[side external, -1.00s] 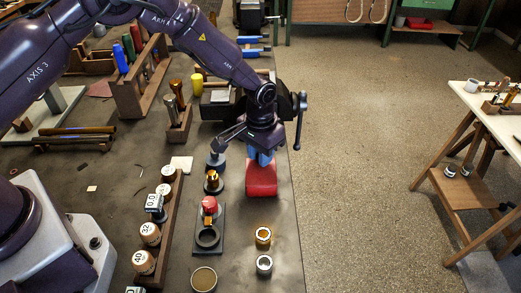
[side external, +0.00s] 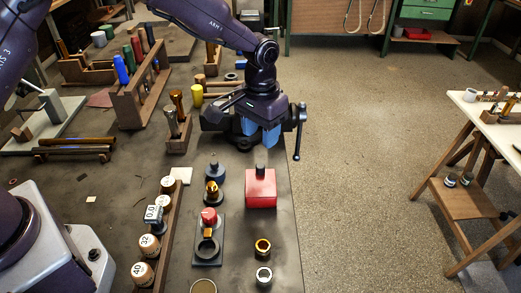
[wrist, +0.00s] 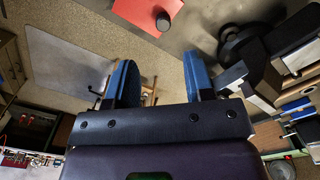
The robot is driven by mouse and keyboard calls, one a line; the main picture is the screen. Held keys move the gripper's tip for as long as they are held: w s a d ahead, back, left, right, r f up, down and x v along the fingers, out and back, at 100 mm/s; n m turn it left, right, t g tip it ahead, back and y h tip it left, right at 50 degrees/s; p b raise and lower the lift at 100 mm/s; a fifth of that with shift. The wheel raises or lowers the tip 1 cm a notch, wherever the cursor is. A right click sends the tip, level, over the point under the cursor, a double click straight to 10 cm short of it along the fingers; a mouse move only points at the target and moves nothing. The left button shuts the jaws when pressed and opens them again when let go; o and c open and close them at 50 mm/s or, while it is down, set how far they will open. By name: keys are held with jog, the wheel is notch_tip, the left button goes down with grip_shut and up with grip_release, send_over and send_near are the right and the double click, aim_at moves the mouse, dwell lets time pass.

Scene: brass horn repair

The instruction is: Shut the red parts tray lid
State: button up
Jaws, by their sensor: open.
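The red parts tray (side external: 260,201) stands on the bench near its right edge. Its red lid (side external: 260,181) lies flat across the top, with no gap that I can see. A dark knob (side external: 261,169) stands up at the lid's far side. In the wrist view, part of the red lid (wrist: 148,8) and the dark knob (wrist: 163,21) show at the top edge. My gripper (side external: 259,133) is open and empty, above and behind the tray and apart from it. Its two blue fingers stand wide apart in the wrist view (wrist: 160,78).
A dark vise (side external: 298,130) is just behind my gripper, its handle hanging over the bench edge. Left of the tray are a dark bottle (side external: 216,174) and a red-capped piece (side external: 209,217). Brass (side external: 262,246) and steel (side external: 264,275) rings stand in front.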

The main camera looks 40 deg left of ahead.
jog(key=shift+r, duration=1.4)
jog(key=s+a+r+t, duration=0.2)
jog(key=s+r, duration=0.4)
jog(key=s, duration=0.3)
jog(key=s+a+r+t, duration=0.1)
jog(key=s+a+r, duration=0.4)
jog(key=s, duration=0.4)
jog(key=s+a+r+t, duration=0.2)
jog(key=s+r, duration=0.4)
jog(key=s, duration=0.3)
jog(key=shift+a+r+t, duration=0.3)
jog(key=shift+a, duration=0.5)
